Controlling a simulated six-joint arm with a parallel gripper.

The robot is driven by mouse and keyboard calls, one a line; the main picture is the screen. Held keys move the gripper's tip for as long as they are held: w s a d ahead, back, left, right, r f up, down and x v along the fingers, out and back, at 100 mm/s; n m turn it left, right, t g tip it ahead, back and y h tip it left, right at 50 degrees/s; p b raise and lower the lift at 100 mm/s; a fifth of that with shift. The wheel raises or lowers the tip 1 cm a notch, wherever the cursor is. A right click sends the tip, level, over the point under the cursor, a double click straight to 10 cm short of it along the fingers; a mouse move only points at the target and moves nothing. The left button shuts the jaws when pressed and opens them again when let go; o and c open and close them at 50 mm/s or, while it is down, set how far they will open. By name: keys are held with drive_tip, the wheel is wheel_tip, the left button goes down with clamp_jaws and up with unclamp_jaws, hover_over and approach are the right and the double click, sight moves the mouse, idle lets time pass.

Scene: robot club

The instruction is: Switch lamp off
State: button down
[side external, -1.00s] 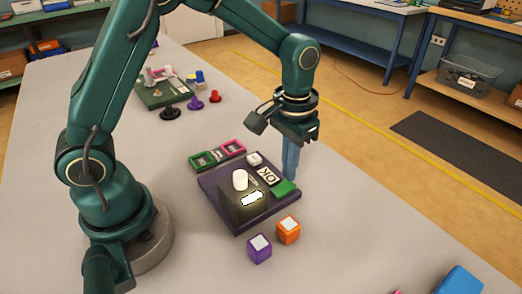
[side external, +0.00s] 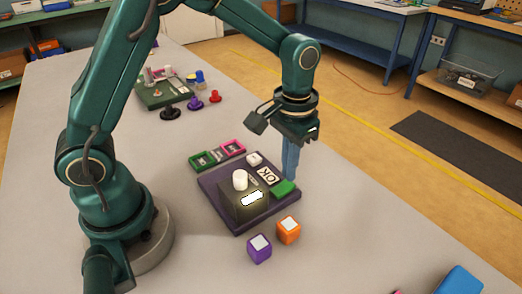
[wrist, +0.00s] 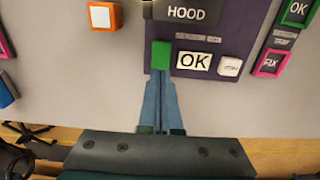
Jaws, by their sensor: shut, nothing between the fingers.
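A dark purple board (side external: 233,222) lies on the table. On it stands a dark box (side external: 231,207) with a white knob (side external: 240,180) on top and a bright, glowing panel (side external: 252,199) on its side. The wrist view shows a HOOD label (wrist: 186,13) at that end. A green block (side external: 284,188) sits at the board's edge, beside an OK plate (side external: 268,177) and a small white button (side external: 254,159). My gripper (wrist: 160,80) is shut and empty, its blue fingertips right at the green block's near edge; I cannot tell whether they touch.
An orange cube (side external: 288,230) and a purple cube (side external: 259,249) stand in front of the board. Green (side external: 202,160) and pink (side external: 232,148) framed tiles lie behind it. A green board (side external: 160,95) with small knobs is farther back. The table to the right is mostly clear.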

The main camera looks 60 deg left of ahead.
sight(288, 183)
drive_tip(key=shift+f, duration=0.95)
idle(0.6)
drive_tip(key=shift+r, duration=3.55)
